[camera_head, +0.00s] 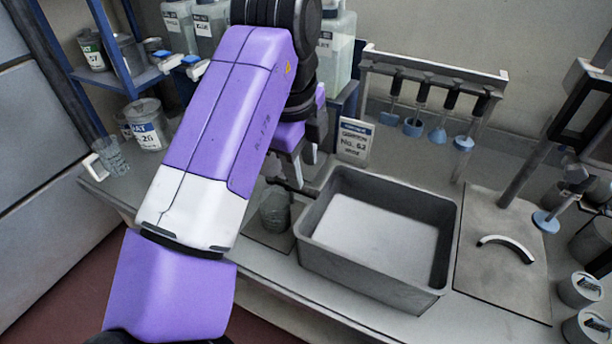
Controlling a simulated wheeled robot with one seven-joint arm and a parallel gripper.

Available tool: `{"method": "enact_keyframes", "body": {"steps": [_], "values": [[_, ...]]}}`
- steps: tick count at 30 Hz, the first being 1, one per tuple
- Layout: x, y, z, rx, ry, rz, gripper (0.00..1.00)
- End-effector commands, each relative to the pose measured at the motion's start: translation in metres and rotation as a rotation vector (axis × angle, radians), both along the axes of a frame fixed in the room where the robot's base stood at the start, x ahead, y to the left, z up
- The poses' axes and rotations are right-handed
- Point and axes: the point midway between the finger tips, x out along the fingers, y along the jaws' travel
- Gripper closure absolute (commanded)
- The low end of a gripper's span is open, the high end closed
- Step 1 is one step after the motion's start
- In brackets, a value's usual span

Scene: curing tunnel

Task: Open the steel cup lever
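My purple and white arm reaches from the bottom left to the upper middle. My gripper (302,162) points down at the back of the bench, left of the small sign. Its fingers are small and partly covered by my own arm, so I cannot tell whether they are open or shut. A grey, see-through-looking cup (275,210) stands on a dark square mat just below and left of the gripper, apart from it. I cannot make out a steel cup lever; the spot around the gripper is mostly hidden by my arm.
A deep grey tray (447,250) stands right of the cup. A sign (354,140) stands behind it. Blue-ended tools hang from a rack (430,68). A flat plate with a curved handle (505,247) lies right. Tanks with taps (210,25) stand at the back left.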

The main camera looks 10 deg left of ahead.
Motion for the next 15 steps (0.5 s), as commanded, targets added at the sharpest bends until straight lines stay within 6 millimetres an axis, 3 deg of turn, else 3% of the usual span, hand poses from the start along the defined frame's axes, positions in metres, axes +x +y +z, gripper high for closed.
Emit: {"method": "enact_keyframes", "body": {"steps": [9, 15], "values": [[0.008, -0.003, -0.046, -0.001, 0.0, 0.001, 0.61], [0.011, -0.004, -0.06, -0.001, -0.001, 0.001, 0.61]]}}
